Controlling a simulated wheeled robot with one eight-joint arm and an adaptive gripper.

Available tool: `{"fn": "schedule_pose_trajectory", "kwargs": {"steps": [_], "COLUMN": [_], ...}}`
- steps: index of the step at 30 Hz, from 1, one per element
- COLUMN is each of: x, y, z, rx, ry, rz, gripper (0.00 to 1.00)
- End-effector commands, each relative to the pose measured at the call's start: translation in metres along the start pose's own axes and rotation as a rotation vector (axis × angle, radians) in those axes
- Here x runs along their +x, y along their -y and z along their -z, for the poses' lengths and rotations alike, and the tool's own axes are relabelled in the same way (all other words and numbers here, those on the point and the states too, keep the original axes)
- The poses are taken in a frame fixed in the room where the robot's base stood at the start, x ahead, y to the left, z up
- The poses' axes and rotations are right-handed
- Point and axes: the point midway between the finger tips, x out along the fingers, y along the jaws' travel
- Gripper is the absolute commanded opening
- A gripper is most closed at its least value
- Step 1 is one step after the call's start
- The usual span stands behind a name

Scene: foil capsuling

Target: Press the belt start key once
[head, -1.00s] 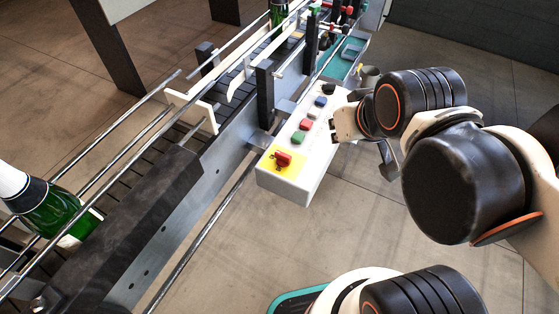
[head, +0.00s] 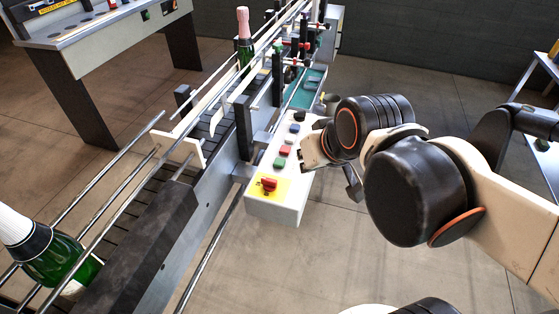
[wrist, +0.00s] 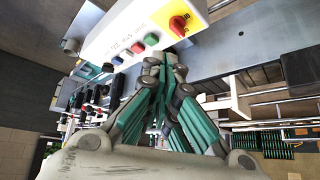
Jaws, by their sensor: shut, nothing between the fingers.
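The pale control box (head: 262,209) is beside the conveyor, with a row of keys on its top. My gripper (head: 307,152) is at the box's right side. In the wrist view my gripper (wrist: 166,64) is shut and empty, its tips close to the green key (wrist: 151,39); contact cannot be told.
The conveyor (head: 205,185) with metal guide rails runs along the left of the box. A green bottle (head: 58,255) stands at the near left and another (head: 245,45) farther along. A grey table (head: 110,35) stands at the back left. The floor right of the box is open.

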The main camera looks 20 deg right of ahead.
Motion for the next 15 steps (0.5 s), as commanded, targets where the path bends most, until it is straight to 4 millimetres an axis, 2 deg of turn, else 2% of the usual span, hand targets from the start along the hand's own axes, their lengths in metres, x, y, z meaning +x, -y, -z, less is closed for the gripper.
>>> {"fn": "schedule_pose_trajectory", "kwargs": {"steps": [1,6,15], "x": [0.004,0.030,0.090], "y": [0.001,0.004,0.002], "z": [0.014,0.049,0.099], "rx": [0.015,0.065,0.168], "ry": [0.001,0.000,-0.009], "rz": [0.014,0.073,0.183], "gripper": [0.00,0.00,0.00]}}
